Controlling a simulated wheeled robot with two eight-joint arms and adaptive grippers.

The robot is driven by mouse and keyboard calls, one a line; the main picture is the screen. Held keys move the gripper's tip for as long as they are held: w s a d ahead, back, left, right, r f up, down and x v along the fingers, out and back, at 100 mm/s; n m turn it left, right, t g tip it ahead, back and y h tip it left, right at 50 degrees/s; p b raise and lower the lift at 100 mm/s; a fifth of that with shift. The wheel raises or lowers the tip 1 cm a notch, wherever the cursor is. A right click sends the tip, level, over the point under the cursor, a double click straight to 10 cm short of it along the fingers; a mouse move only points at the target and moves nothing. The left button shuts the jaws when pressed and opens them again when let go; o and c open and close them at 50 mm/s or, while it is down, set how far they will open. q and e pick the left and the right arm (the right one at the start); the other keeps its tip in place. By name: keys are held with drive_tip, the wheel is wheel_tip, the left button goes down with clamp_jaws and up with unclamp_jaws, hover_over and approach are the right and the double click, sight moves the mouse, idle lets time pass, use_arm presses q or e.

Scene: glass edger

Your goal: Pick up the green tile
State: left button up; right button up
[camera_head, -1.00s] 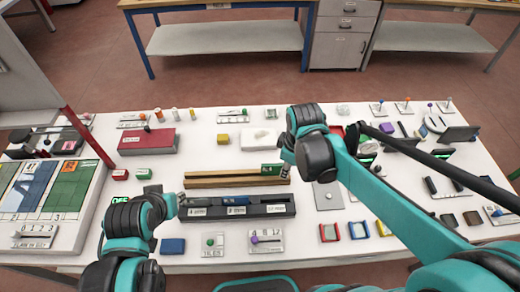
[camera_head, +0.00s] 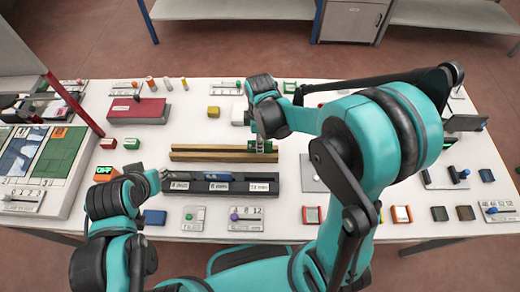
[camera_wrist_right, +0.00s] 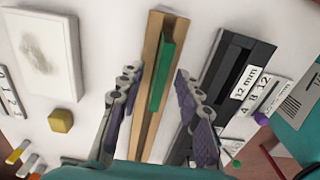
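A narrow green tile (camera_head: 262,147) stands on edge in the wooden grooved rail (camera_head: 205,152), near its right end. In the right wrist view the tile (camera_wrist_right: 161,78) runs along the groove of the rail (camera_wrist_right: 152,35). My right gripper (camera_head: 262,140) is over that end of the rail. In the wrist view its two fingers (camera_wrist_right: 157,82) are apart, one on each side of the tile, with visible gaps and nothing held. My left gripper (camera_head: 164,174) is by the left end of the dark slotted block; its fingers are too small to read.
The dark block (camera_head: 215,187), marked in mm and holding a blue piece (camera_head: 208,179), lies just in front of the rail. A white pad (camera_wrist_right: 44,55) and yellow cube (camera_wrist_right: 61,120) lie behind it. A red box (camera_head: 140,111) stands at back left.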

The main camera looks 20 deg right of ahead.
drive_tip(key=shift+f, duration=0.35)
clamp_jaws()
